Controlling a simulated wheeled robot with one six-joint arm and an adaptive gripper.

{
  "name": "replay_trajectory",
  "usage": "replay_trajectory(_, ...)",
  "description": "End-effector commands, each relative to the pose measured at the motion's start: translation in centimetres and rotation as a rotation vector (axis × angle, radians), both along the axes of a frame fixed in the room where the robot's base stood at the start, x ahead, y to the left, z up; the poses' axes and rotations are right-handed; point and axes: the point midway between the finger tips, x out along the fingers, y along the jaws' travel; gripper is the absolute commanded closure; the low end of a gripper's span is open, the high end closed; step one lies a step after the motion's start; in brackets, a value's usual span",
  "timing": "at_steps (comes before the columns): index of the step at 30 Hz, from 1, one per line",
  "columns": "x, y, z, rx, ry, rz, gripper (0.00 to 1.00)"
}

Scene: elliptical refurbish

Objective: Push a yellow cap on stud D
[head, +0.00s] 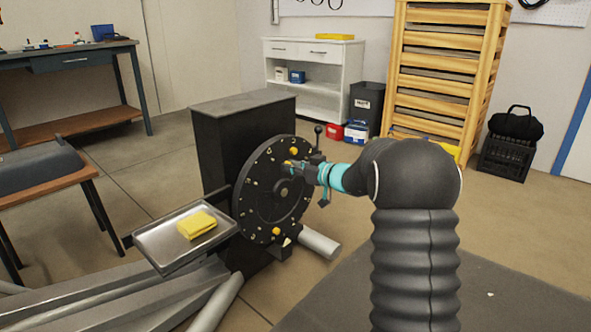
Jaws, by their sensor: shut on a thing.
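A round black disc (258,199) stands upright on the front of a dark machine housing (232,128). Small studs ring its face; their letters are too small to read, so I cannot tell which is stud D. One yellow cap (293,151) shows near the disc's upper right and another (276,231) near its lower edge. My gripper (288,165) is at the disc's upper right, close to its face. It is shut on a small yellow piece, apparently a yellow cap, mostly hidden by the fingers. I cannot tell whether this piece touches a stud.
A metal tray (165,257) with a folded yellow cloth (197,224) sits left of the disc. A lever with a black knob (318,130) rises beside the disc, close to my gripper. Grey tubes (318,243) lie below.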

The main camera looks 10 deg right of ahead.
Motion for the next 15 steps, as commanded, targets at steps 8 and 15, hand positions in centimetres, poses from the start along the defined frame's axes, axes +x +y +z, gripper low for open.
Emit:
replay_trajectory(8, 1.5, 1.2, -0.1, 0.000, 0.001, 0.001, 0.86)
replay_trajectory(15, 2.8, 2.1, 0.1, 0.000, 0.002, 0.001, 0.86)
